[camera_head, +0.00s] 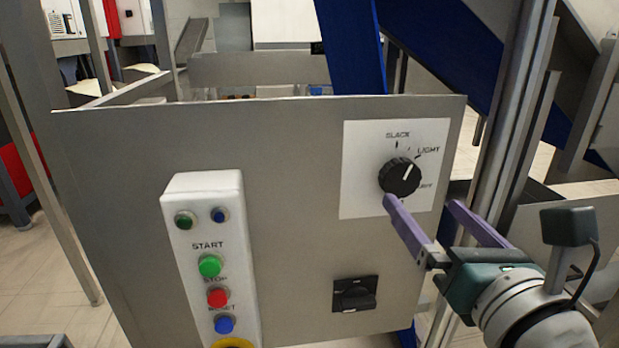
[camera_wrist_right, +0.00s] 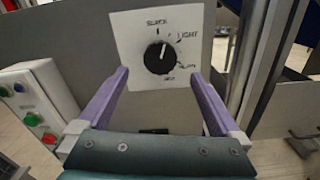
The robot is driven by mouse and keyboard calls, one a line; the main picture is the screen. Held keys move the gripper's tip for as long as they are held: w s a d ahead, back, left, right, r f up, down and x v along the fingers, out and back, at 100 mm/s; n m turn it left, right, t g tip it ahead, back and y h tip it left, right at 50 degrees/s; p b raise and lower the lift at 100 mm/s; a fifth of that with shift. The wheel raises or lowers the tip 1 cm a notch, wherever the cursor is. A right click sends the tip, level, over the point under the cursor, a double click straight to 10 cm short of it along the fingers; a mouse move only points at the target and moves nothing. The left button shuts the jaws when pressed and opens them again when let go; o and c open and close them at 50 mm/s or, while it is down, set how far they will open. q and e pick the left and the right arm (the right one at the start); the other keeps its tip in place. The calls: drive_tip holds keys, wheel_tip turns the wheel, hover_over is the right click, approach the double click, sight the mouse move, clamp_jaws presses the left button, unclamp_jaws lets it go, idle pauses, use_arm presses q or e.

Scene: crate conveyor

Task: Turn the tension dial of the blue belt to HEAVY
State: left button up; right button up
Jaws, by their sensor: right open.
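The tension dial (camera_head: 399,177) is a black round knob with a white pointer line, on a white label plate (camera_head: 362,195). The pointer slants up and right, between the SLACK and LIGHT marks. The dial also shows in the right wrist view (camera_wrist_right: 159,58), where two lower labels are too blurred to read. My right gripper (camera_head: 420,204) is open, with purple fingers. In the right wrist view its fingertips (camera_wrist_right: 159,73) lie on either side of the dial, apart from it and with nothing between them. My left gripper is not in view.
A white control box (camera_head: 215,240) with START, STOP and RESET buttons stands left on the grey panel (camera_head: 120,160). A black rotary switch (camera_head: 355,294) sits below the dial. A metal post (camera_head: 505,130) rises right of the panel. Blue belts (camera_head: 352,45) run behind.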

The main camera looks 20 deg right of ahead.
sight(403, 180)
drive_tip(key=x, duration=0.7)
drive_tip(key=shift+w+d, duration=0.1)
drive_tip(key=shift+w, duration=0.25)
drive_tip(key=shift+c, duration=0.4)
drive_tip(key=c, duration=1.3)
drive_tip(key=shift+o, duration=0.2)
